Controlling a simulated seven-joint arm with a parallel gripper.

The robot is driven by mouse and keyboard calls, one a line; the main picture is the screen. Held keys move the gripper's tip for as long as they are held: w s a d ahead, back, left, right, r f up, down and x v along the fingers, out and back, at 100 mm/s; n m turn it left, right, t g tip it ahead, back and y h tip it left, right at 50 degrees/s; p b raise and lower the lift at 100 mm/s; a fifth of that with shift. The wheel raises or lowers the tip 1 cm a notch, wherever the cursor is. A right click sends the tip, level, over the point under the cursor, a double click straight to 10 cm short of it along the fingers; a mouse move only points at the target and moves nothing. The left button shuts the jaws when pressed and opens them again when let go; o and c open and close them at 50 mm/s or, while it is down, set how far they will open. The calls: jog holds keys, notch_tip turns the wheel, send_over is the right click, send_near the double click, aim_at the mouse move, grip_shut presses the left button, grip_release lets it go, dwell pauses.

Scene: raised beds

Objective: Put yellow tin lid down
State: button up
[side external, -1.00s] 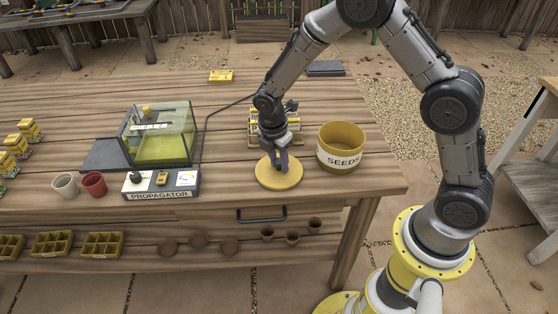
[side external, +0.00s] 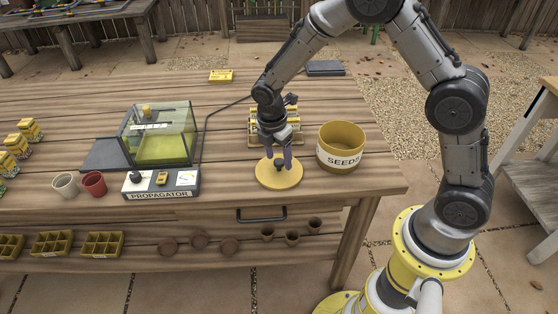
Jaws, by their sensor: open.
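The yellow tin lid (side external: 289,180) lies flat on the wooden bench, near its front edge. A dark knob (side external: 279,163) stands at its middle. My gripper (side external: 279,157) is open, just above the lid, with its fingers either side of the knob and apart from it as far as I can tell. The yellow seed tin (side external: 340,157), labelled SEEDS, stands open to the right of the lid.
A tray of yellow seed packets (side external: 256,128) sits behind my gripper. The propagator's glass box (side external: 160,135) and its control panel (side external: 161,186) stand to the left. A yellow card (side external: 221,76) and a dark slab (side external: 325,68) lie further back. Bench wood between them is clear.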

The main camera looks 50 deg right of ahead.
aim_at(275, 173)
jog(key=s+r+m+t, duration=0.1)
jog(key=s+r+m, duration=0.15)
jog(key=r, duration=0.65)
jog(key=s+r+m, duration=0.2)
jog(key=s+r, duration=0.1)
jog(key=r, duration=0.6)
jog(key=s+r+m+t+y, duration=0.1)
jog(key=s+r+m+t, duration=0.1)
jog(key=s+m, duration=0.4)
jog(key=s+d+r+m+t, duration=0.1)
jog(key=s+r+m+t, duration=0.1)
jog(key=s+m, duration=0.5)
jog(key=s, duration=0.6)
jog(key=shift+s+d+r+t+y, duration=0.15)
jog(key=shift+s+r+t+y, duration=0.15)
jog(key=shift+y, duration=0.1)
